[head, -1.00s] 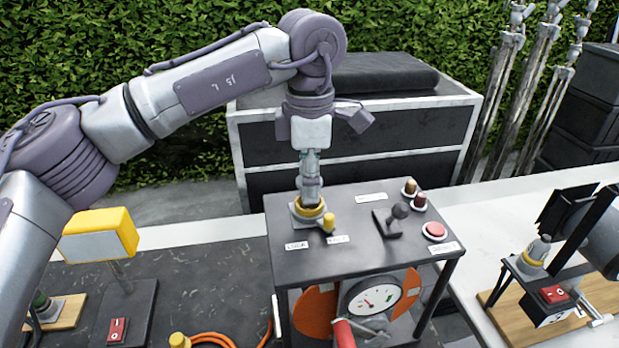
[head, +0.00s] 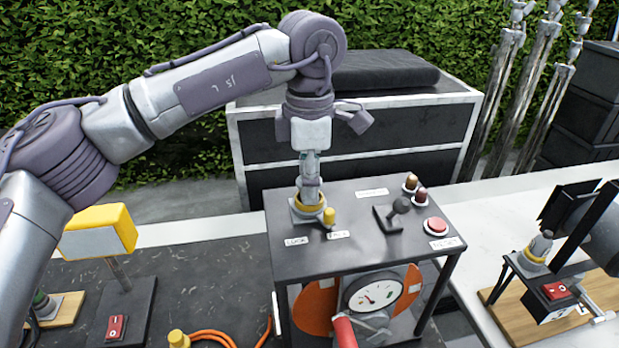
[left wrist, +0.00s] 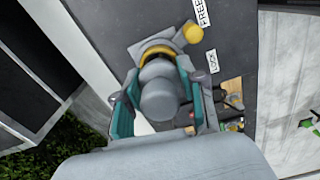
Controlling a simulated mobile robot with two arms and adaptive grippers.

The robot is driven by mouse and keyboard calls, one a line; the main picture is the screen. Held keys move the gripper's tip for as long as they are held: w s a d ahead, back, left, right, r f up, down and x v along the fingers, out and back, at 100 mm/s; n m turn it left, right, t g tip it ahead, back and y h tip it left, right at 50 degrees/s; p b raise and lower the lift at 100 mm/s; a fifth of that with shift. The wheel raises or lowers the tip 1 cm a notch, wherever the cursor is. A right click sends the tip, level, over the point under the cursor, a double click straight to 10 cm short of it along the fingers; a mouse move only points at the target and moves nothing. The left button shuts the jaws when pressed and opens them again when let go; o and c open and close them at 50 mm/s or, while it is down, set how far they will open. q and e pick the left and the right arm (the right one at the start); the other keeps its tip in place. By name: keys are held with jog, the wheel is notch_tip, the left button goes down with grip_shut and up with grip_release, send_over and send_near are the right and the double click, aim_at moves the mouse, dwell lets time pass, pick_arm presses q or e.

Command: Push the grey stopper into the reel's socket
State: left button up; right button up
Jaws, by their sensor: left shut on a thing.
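The reel (head: 314,305) is orange and sits under a dark stand top (head: 350,250). Its socket (head: 309,209), a yellow ring on a grey square plate, is at the top's back left. My left gripper (head: 309,192) points straight down over the socket and is shut on the grey stopper. In the left wrist view the stopper (left wrist: 158,92) is between the teal fingers, in line with the yellow ring (left wrist: 155,51). The stopper's lower end meets the ring; how deep it sits is hidden. My right gripper is not in view.
A yellow knob (head: 329,216) stands close beside the socket, near the LOCK and FREE labels. A black lever (head: 398,208), a red button (head: 437,226) and two small brown knobs are to the right. A gauge (head: 375,292) is below. A yellow box (head: 98,232) stands at left.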

pick_arm(q)
jog(key=shift+f+b, duration=0.35)
jog(key=shift+f, duration=0.15)
jog(key=o, duration=1.2)
jog(key=shift+o, duration=0.4)
jog(key=shift+o, duration=1.3)
jog(key=shift+r, duration=0.15)
jog(key=shift+r+p, duration=1.75)
jog(key=shift+r, duration=0.65)
jog(key=shift+f, duration=0.1)
